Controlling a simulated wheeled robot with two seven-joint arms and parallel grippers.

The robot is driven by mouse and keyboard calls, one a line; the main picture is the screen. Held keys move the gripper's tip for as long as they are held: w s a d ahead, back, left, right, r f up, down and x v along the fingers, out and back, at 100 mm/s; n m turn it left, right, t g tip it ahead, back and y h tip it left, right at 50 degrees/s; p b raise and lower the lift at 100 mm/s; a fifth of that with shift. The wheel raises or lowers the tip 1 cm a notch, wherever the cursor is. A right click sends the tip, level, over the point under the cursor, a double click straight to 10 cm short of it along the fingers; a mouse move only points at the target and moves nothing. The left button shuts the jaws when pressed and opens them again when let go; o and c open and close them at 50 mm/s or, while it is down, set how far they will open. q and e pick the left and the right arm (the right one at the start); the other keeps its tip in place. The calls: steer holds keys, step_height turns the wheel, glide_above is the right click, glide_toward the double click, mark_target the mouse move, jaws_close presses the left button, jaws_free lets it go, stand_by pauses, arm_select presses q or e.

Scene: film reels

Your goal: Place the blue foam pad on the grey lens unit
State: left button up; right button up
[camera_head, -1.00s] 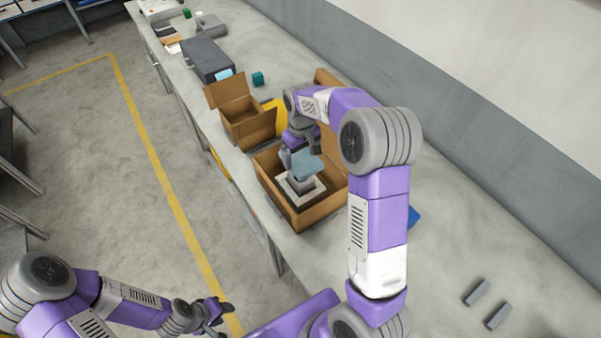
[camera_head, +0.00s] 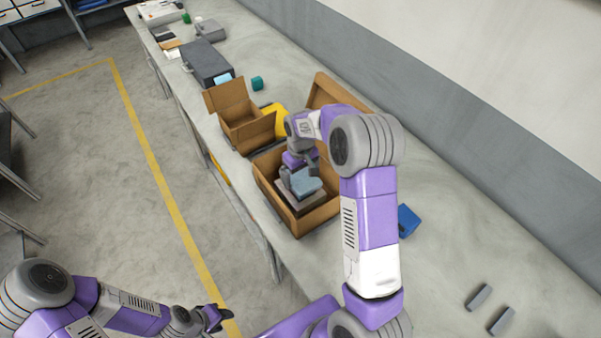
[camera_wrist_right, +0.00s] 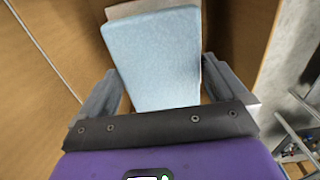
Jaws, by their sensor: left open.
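The light-blue foam pad (camera_head: 307,183) is inside the open cardboard carton (camera_head: 297,228) on the bench. My right gripper (camera_head: 299,168) reaches down into this carton and is at the pad. In the right wrist view the pad (camera_wrist_right: 155,60) lies between the two fingers, its sides close against them, and it looks held. A grey piece (camera_head: 291,198) shows under the pad, probably the lens unit; the pad covers most of it, and I cannot tell whether they touch. My left gripper (camera_head: 220,316) is open and empty over the floor, away from the bench.
A smaller open carton (camera_head: 236,117) stands beside the first, with a yellow object (camera_head: 274,118) behind it. A blue object (camera_head: 409,221) and two grey bars (camera_head: 479,297) lie on the right.

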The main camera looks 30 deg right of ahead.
mark_target(300, 176)
steer(key=shift+r, duration=0.15)
step_height(300, 176, up, 12)
steer(key=p, duration=0.1)
stand_by(0.5)
step_height(300, 176, down, 12)
steer(key=shift+f+b, duration=0.2)
steer(key=shift+b, duration=0.3)
step_height(300, 176, up, 2)
steer(key=shift+w+r, duration=0.1)
steer(key=shift+r, duration=0.9)
